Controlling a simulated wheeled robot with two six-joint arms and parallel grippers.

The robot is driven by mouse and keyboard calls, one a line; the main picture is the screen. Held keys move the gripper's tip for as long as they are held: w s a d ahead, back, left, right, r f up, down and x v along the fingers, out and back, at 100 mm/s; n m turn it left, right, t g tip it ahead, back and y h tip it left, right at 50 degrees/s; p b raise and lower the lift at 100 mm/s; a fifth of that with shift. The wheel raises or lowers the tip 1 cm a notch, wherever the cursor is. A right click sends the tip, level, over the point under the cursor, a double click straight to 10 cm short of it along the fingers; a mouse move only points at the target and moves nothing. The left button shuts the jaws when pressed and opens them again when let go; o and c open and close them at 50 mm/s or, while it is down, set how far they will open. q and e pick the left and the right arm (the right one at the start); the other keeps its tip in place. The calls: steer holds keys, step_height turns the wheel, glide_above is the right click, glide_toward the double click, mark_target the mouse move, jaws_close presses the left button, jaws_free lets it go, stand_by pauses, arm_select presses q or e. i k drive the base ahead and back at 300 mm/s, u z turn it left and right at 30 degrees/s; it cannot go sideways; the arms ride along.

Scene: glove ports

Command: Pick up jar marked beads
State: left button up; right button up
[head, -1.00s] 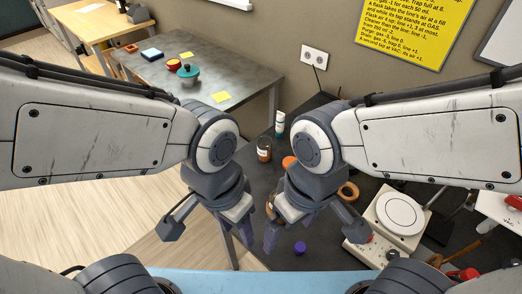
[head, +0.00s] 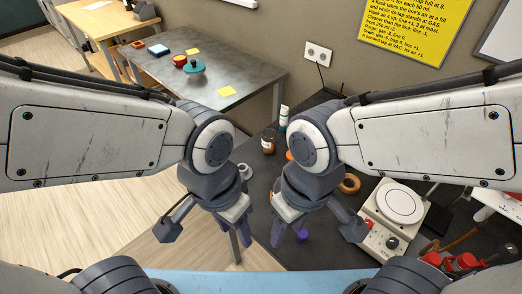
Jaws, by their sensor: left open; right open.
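A brown jar (head: 269,142) with a pale label stands on the dark bench, beyond the gap between my arms; its lettering is too small to read. I cannot tell whether it is the jar marked beads. Another orange-brown thing shows only in part behind my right gripper. My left gripper (head: 208,236) is open and empty, left of the bench's front part. My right gripper (head: 315,235) is open above the bench, with a purple thing (head: 302,236) visible below it. Neither gripper touches a jar.
A white-and-teal bottle (head: 284,117) stands behind the brown jar. A brown ring (head: 349,184) lies right of my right wrist, beside a white hotplate (head: 400,203). Red-handled items (head: 455,262) crowd the lower right. A grey table (head: 215,85) stands at the back left.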

mark_target(269, 135)
steer(key=k, duration=0.4)
steer(key=u, duration=2.25)
steer(key=i, duration=2.1)
steer(key=z, duration=2.75)
steer(key=i, duration=0.5)
steer(key=u, duration=0.1)
